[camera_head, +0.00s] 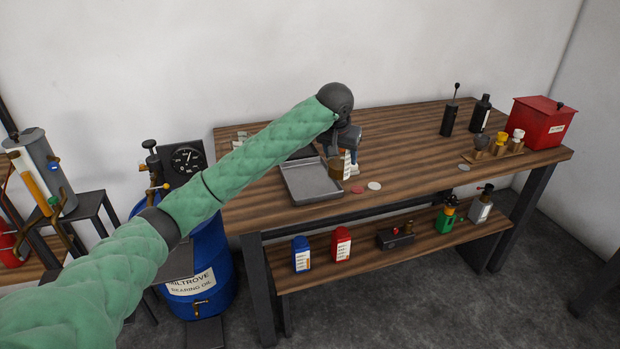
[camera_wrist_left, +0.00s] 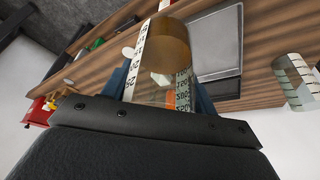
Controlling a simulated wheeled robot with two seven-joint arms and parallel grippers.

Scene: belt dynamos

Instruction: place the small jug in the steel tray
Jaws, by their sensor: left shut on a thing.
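The small jug (camera_head: 340,165) is an amber-brown cylinder with a white printed scale. My left gripper (camera_head: 349,158) is shut on it, with the blue fingers on either side. The jug also shows between the fingers in the left wrist view (camera_wrist_left: 166,50). The steel tray (camera_head: 311,183) is a shallow grey rectangle near the bench's front edge. The jug is at the tray's right side in the head view; I cannot tell whether it touches the bench. The tray (camera_wrist_left: 214,45) looks empty where visible. My right gripper is not in view.
A striped clear vessel (camera_wrist_left: 296,80) stands beyond the tray. Small discs (camera_head: 374,186) lie right of the jug. A red box (camera_head: 541,122), dark bottles (camera_head: 481,114) and a wooden rack (camera_head: 493,152) stand at the bench's right. A blue drum (camera_head: 205,260) stands left.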

